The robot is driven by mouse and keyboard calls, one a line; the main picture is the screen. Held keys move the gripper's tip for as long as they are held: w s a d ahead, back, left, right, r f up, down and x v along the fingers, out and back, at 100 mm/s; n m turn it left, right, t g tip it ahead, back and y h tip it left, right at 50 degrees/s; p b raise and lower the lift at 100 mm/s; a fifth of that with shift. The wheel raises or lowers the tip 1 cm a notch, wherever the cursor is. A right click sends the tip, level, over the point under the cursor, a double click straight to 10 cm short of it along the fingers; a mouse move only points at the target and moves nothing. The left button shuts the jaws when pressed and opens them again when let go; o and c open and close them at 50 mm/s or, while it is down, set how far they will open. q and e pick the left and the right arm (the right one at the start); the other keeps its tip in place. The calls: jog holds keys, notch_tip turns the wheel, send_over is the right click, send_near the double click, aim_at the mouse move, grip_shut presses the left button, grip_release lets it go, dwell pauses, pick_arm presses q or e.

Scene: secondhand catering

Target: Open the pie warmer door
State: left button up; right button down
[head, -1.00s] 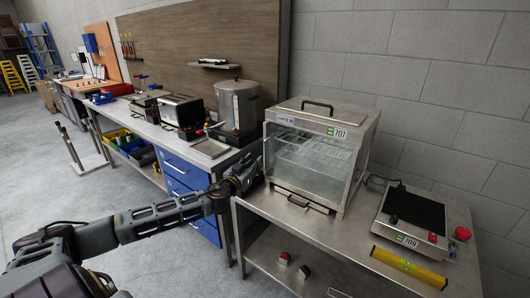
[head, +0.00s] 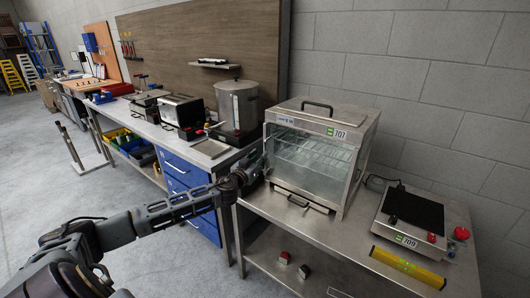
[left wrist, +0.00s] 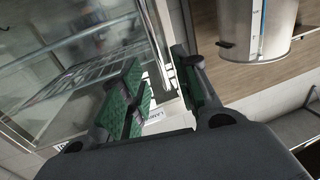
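The pie warmer (head: 313,155) is a steel and glass cabinet labelled 707 on the steel bench. Its front glass door (head: 303,160) looks shut. A dark bar handle (head: 304,200) lies low at its front, and another (head: 317,105) is on top. My left gripper (head: 262,166) is at the cabinet's left front edge. In the left wrist view, its green-padded fingers (left wrist: 160,85) stand apart, with an upright metal edge (left wrist: 158,40) of the cabinet seen between and beyond them. Whether they touch it I cannot tell. My right gripper is out of view.
An induction-type plate (head: 410,218) labelled 709 and a yellow level (head: 408,267) lie to the right on the steel bench (head: 355,235). A steel urn (head: 237,105) and toasters stand on the workbench at left. The floor in front is clear.

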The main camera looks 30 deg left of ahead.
pick_arm(q)
jog(key=w, duration=0.4)
jog(key=w+p, duration=0.1)
jog(key=w, duration=0.1)
jog(key=shift+w+a, duration=0.15)
jog(key=shift+a, duration=0.2)
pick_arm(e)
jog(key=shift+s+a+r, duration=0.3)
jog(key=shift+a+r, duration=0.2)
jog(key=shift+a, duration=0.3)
pick_arm(q)
jog(key=shift+c, duration=0.4)
grip_shut()
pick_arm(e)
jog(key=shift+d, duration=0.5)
